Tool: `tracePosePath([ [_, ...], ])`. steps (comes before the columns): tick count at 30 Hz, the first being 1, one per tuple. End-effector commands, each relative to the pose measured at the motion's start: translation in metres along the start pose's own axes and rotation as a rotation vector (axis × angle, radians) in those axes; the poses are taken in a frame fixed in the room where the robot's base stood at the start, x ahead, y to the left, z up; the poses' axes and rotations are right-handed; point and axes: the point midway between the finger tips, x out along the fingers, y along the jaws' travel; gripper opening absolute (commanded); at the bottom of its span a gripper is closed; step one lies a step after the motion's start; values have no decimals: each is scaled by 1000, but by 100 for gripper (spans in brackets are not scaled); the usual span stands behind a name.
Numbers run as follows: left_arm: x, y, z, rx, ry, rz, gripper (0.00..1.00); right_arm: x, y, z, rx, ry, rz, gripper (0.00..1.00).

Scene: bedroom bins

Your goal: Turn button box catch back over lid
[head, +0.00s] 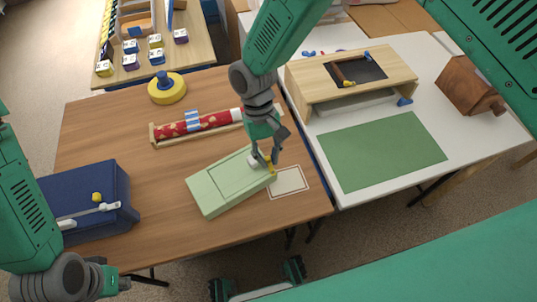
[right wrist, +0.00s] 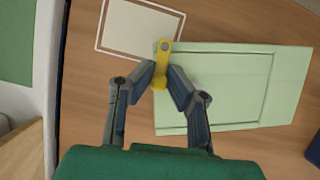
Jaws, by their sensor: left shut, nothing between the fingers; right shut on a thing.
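The button box (head: 222,190) is a pale green, flat, lidded box lying on the brown desk. Its yellow catch (head: 272,168) is at the box's right end in the head view. The catch also shows in the right wrist view (right wrist: 164,50), a narrow strip with a hole near its far end. My right gripper (head: 262,160) is shut on the catch; its fingertips meet at the catch's near end in the right wrist view (right wrist: 160,82). My left gripper (head: 118,283) is shut and empty at the lower left, away from the button box; its fingertips are hard to make out.
A dark blue box (head: 75,190) stands at the desk's left. A red roll (head: 195,126) on a wooden rack and a yellow round thing (head: 167,90) lie behind the button box. A bordered cream rectangle (head: 288,183) is beside it. A white table with a green mat (head: 380,150) adjoins right.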

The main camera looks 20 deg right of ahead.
Motion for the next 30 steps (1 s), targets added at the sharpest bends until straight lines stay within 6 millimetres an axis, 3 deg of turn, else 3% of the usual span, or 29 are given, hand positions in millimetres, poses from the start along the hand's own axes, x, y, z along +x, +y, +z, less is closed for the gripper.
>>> tracePosePath([
  [9, 0, 0, 0, 0, 0, 0, 0, 0, 0, 0, 0, 0, 0, 0],
  [10, 0, 0, 0, 0, 0, 0, 0, 0, 0, 0, 0, 0, 0, 22],
  [11, 0, 0, 0, 0, 0, 0, 0, 0, 0, 0, 0, 0, 0, 32],
  [22, -1, 0, 3, 0, 2, 0, 0, -5, 0, 0, 0, 2, 0, 32],
  [30, -1, 0, 2, 0, 3, 0, 0, -54, 0, -2, 2, 5, 0, 32],
])
